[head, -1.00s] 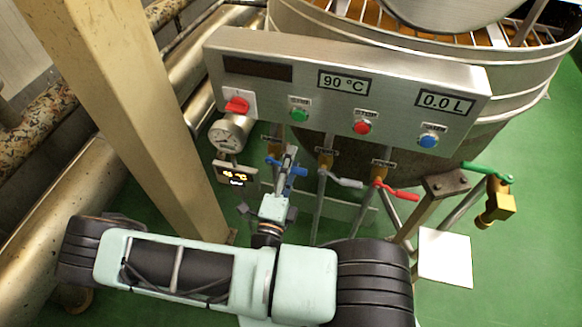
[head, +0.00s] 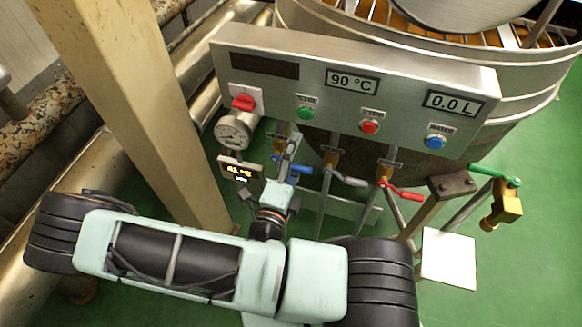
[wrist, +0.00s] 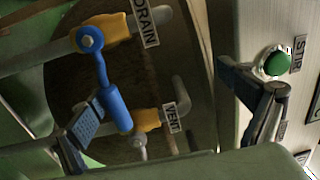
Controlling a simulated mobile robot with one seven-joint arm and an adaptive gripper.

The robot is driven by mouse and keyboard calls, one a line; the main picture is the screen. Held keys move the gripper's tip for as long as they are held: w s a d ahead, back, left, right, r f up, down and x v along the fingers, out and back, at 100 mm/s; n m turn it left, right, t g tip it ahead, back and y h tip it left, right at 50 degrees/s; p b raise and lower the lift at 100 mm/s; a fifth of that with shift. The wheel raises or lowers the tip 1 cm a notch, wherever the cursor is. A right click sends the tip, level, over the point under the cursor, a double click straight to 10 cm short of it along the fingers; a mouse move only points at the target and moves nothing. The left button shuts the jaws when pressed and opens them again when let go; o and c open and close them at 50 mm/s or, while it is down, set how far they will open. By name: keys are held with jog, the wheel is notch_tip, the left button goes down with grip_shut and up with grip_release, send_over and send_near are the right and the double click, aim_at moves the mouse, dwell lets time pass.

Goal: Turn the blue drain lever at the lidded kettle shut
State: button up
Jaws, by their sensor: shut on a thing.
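The blue drain lever (wrist: 115,108) hangs from its pivot on a yellow valve (wrist: 104,30) beside the DRAIN label in the wrist view. Its handle lies crosswise to the valve's pipe.
The control panel (head: 300,85) hangs just above my gripper. A grey lever (head: 350,180) and a red lever (head: 403,193) are to the right, then a green lever (head: 495,174). A beige post (head: 130,100) stands left. Green floor is clear at far right.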

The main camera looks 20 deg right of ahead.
jog(key=shift+s+a+r+t, duration=0.15)
jog(key=shift+s+a+r, duration=0.2)
jog(key=shift+s, duration=0.2)
jog(key=shift+s+a+r+t, duration=0.15)
jog(key=shift+s+a+r, duration=0.15)
jog(key=shift+s, duration=0.2)
jog(key=shift+c, duration=0.8)
jog(key=shift+s+a, duration=0.3)
jog(key=shift+s, duration=0.1)
jog(key=shift+c, duration=0.6)
jog(key=shift+s+a+f, duration=0.1)
jog(key=shift+s+a, duration=0.1)
jog(key=shift+s, duration=0.15)
jog(key=c, duration=0.9)
jog(key=shift+s+a+f, duration=0.4)
jog(key=shift+s+a, duration=0.1)
jog(key=shift+s, duration=0.15)
jog(key=shift+c, duration=0.2)
jog(key=f+v, duration=0.1)
jog(key=v, duration=0.5)
jog(key=shift+s+b, duration=0.3)
jog(key=shift+b, duration=0.15)
jog(key=shift+d, duration=0.1)
